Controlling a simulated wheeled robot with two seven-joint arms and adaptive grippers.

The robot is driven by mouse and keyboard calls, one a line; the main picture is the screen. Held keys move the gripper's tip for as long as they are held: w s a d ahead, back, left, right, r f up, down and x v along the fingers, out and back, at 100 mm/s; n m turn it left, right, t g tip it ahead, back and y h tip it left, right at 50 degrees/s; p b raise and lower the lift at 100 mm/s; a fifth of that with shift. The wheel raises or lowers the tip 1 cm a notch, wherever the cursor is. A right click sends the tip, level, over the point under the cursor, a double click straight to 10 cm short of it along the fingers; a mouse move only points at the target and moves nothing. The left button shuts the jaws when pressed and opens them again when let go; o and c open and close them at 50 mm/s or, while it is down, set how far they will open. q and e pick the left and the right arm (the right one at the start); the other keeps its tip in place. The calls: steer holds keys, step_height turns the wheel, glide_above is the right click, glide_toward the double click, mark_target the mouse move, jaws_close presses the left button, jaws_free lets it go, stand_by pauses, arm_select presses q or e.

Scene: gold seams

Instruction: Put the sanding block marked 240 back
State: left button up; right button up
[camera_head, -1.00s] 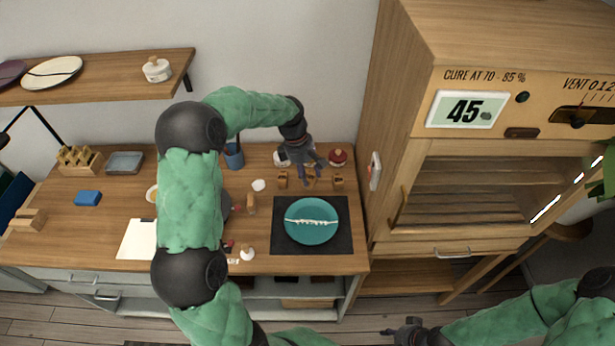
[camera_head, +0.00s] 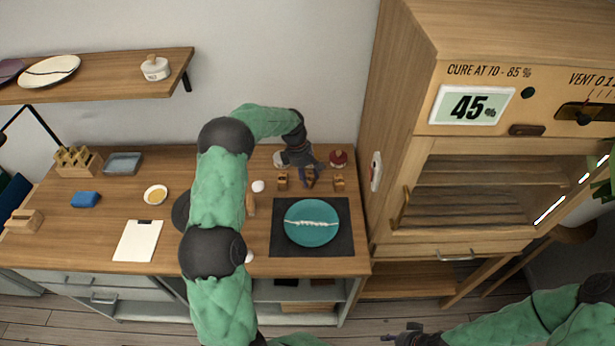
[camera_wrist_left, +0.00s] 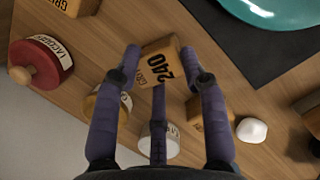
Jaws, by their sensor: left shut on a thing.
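The sanding block marked 240 (camera_wrist_left: 160,62) is a small tan block with dark lettering. In the left wrist view it sits between the fingers of my left gripper (camera_wrist_left: 162,72), which is shut on it. In the head view my left gripper (camera_head: 308,172) is at the back of the workbench, behind the teal plate, and mostly covers the block (camera_head: 309,183). I cannot tell whether the block touches the bench. Similar blocks stand on its left (camera_head: 282,181) and right (camera_head: 339,183). My right gripper (camera_head: 402,335) is low at the bottom edge, its fingers unclear.
The teal plate (camera_head: 312,234) with a white seam lies on a black mat (camera_head: 338,248). A red-lidded jar (camera_head: 338,158) stands behind the blocks. A white lump (camera_wrist_left: 252,130) lies near them. The wooden cabinet (camera_head: 400,130) rises at the right. The bench is clear around the clipboard (camera_head: 138,240).

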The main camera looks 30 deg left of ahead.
arm_select(q)
steer(key=shift+f, duration=0.1)
steer(key=o, duration=1)
steer(key=shift+f, duration=0.1)
steer(key=shift+o, duration=0.2)
steer(key=p+v, duration=0.2)
steer(key=v, duration=1)
